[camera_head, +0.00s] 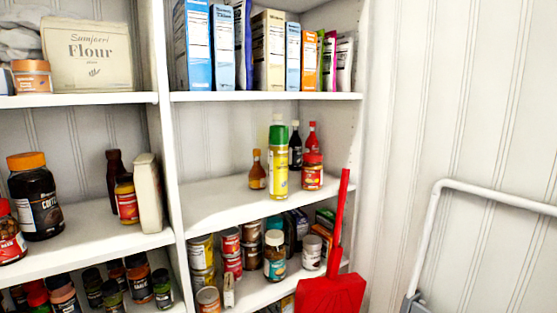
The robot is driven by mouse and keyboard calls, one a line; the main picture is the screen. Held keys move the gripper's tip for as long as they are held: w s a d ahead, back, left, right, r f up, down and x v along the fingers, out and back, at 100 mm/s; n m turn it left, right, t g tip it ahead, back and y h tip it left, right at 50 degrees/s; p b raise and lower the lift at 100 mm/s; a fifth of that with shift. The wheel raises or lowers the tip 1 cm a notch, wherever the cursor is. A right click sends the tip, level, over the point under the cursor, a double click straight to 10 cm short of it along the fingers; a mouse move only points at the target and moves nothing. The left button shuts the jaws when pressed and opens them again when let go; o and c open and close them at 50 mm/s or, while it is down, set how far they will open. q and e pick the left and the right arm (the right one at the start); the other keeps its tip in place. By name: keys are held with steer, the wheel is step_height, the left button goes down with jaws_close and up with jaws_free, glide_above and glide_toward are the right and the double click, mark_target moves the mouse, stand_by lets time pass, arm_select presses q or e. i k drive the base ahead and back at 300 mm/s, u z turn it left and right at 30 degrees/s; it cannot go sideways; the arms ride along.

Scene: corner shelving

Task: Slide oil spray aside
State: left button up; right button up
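The oil spray looks to be the tall yellow can with a green cap (279,162). It stands upright near the front of the middle shelf (215,200) in the right-hand bay. A small jar with a red lid (312,172) stands close to its right. A small orange-brown bottle (257,170) stands to its left and a little behind. Two dark and red bottles stand behind it on the right. Neither of my grippers shows in the head view.
The middle shelf is clear to the left of the orange-brown bottle. Boxes (222,45) line the shelf above, and cans and jars (274,255) fill the shelf below. A red dustpan (330,293) with an upright handle stands in front at the right. A white folded rail (480,192) leans at the far right.

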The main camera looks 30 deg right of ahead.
mark_target(278, 135)
steer(key=u, duration=2.05)
steer(key=k, duration=1.15)
steer(key=z, duration=1.35)
steer(key=i, duration=0.5)
steer(key=z, duration=0.05)
